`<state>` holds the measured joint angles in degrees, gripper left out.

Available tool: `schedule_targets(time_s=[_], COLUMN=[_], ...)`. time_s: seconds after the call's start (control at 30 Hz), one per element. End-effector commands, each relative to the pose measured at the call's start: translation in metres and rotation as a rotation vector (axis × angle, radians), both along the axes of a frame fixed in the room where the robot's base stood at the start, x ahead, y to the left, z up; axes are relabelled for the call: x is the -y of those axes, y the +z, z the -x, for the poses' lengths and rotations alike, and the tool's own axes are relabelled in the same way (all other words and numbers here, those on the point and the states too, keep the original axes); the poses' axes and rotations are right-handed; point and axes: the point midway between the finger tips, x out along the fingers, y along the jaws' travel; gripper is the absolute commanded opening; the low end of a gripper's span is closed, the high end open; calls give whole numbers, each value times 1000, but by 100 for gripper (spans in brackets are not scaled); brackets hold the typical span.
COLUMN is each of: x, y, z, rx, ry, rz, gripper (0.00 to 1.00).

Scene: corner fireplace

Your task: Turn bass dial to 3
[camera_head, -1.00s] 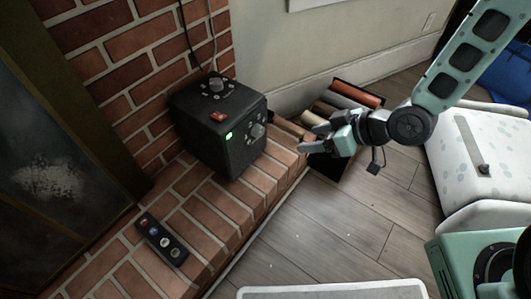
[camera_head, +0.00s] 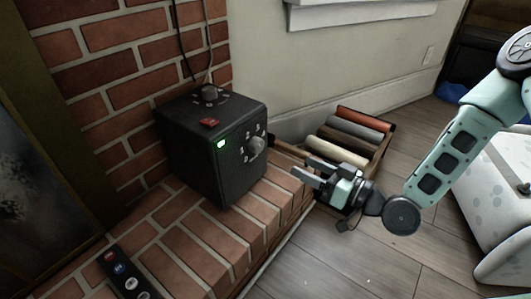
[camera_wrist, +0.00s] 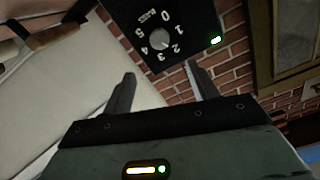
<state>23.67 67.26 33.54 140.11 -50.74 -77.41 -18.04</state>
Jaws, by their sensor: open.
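A black speaker box (camera_head: 195,160) stands on the brick hearth. Its front face has a grey dial (camera_head: 257,146) and a lit green light; a second dial (camera_head: 209,92) and a red switch are on top. In the wrist view, the dial lies beyond my gripper's spread fingertips (camera_wrist: 161,72).
A remote (camera_head: 125,272) lies on the brick hearth (camera_head: 205,245). A crate of rolls (camera_head: 375,160) stands behind my gripper. A white spotted chest (camera_head: 495,205) is at the right. Cables hang behind the box. The wooden floor (camera_head: 345,265) in front is clear.

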Motion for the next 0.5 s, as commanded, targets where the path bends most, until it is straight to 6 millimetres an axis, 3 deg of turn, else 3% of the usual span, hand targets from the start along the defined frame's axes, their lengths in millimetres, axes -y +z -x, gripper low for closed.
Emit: schedule_targets(time_s=[0.5], x=[-83], y=[-3], z=[-63], rx=[0], ry=[2], rz=[0], gripper=[59])
